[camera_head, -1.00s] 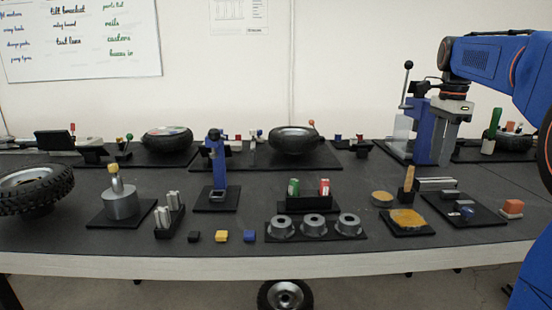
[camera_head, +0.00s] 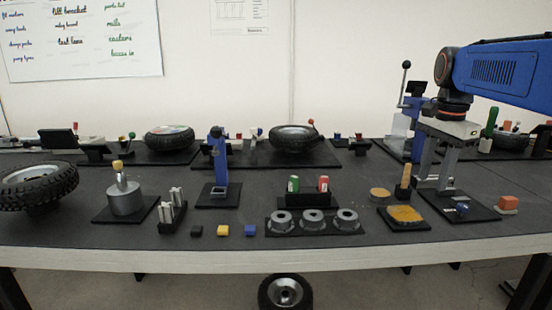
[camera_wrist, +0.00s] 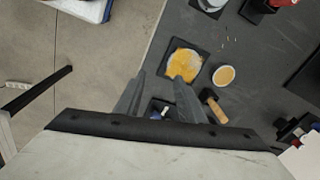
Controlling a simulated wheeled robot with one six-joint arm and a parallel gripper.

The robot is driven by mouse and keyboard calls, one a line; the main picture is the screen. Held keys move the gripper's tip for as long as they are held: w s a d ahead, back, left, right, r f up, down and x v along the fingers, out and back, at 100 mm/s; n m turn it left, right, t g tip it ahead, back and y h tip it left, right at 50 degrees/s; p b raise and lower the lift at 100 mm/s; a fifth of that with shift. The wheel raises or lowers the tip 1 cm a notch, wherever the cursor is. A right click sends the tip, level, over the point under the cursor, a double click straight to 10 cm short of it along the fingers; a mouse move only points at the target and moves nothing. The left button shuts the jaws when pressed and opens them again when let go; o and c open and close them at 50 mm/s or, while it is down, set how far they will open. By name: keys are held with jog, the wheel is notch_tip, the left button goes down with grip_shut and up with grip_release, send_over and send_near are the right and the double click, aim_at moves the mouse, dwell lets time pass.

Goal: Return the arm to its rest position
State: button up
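My blue arm comes in from the right edge in the head view. My gripper (camera_head: 436,184) hangs from it with its two grey fingers pointing down. The fingers are apart and nothing is held between them. The tips appear over or near a black tray (camera_head: 482,214) with small grey and blue parts; the height above it is hard to judge. In the wrist view, the gripper (camera_wrist: 159,78) also shows two separated fingers, with a blue part visible below, between them.
An orange-topped pad (camera_head: 405,214) and a wooden-handled tool (camera_head: 404,184) are just left of the gripper. A blue stand with a lever (camera_head: 413,103) stands behind. The table's front edge (camera_head: 300,257) is clear.

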jog(key=s+a+f+n+t, duration=0.1)
jog(key=s+a+f+n, duration=0.4)
jog(key=s+f, duration=0.5)
jog(key=s+a+f+n+t, duration=0.2)
jog(key=s+a+f+n, duration=0.3)
jog(key=s+f+n, duration=0.4)
jog(key=s+f, duration=0.2)
jog(key=s, duration=0.2)
jog(key=shift+f+n+t, duration=0.2)
jog(key=shift+n+t, duration=0.1)
jog(key=shift+o, duration=0.4)
